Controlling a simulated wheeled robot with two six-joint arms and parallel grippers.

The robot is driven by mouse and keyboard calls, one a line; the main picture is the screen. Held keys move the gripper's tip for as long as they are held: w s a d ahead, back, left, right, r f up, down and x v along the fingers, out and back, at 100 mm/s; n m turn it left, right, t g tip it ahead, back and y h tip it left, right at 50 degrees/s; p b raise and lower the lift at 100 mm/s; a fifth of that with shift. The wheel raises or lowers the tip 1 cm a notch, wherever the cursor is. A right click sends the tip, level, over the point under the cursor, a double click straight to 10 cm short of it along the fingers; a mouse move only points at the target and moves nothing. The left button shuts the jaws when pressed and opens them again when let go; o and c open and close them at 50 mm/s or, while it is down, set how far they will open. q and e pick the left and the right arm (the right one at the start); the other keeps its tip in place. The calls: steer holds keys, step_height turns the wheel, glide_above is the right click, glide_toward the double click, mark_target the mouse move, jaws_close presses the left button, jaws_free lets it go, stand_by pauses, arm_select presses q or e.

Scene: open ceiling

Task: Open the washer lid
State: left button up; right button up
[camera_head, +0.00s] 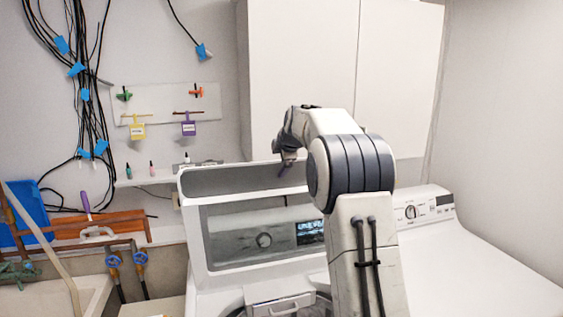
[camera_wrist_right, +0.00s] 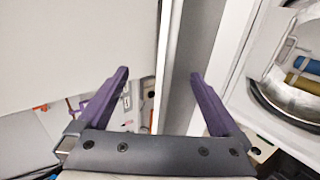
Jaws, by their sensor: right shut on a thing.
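The washer (camera_head: 222,297) is a white top-loader in the middle of the head view. Its lid (camera_head: 192,225) stands raised, and the control panel with knob and display shows through its window. My right gripper (camera_head: 287,168) is at the lid's top edge, largely hidden by my own arm. In the right wrist view, the purple fingers of my right gripper (camera_wrist_right: 158,78) are on either side of the lid (camera_wrist_right: 185,60), shut on it. The open washer drum (camera_wrist_right: 292,88) shows at the right, with blue and yellow items inside. My left gripper is out of view.
A white dryer (camera_head: 470,262) stands to the right. White wall cabinets (camera_head: 300,80) hang above the washer. A sink (camera_head: 75,292), pipes with blue valves and an orange-brown board (camera_head: 110,225) are at the left. Cables hang on the wall.

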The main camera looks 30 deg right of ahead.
steer(key=shift+w+a+f+b, duration=0.15)
steer(key=shift+w+b, duration=0.1)
steer(key=shift+b, duration=0.2)
steer(key=shift+b+v, duration=0.85)
steer(key=shift+v, duration=0.05)
steer(key=b+v, duration=0.2)
steer(key=v, duration=0.7)
steer(key=shift+s, duration=0.1)
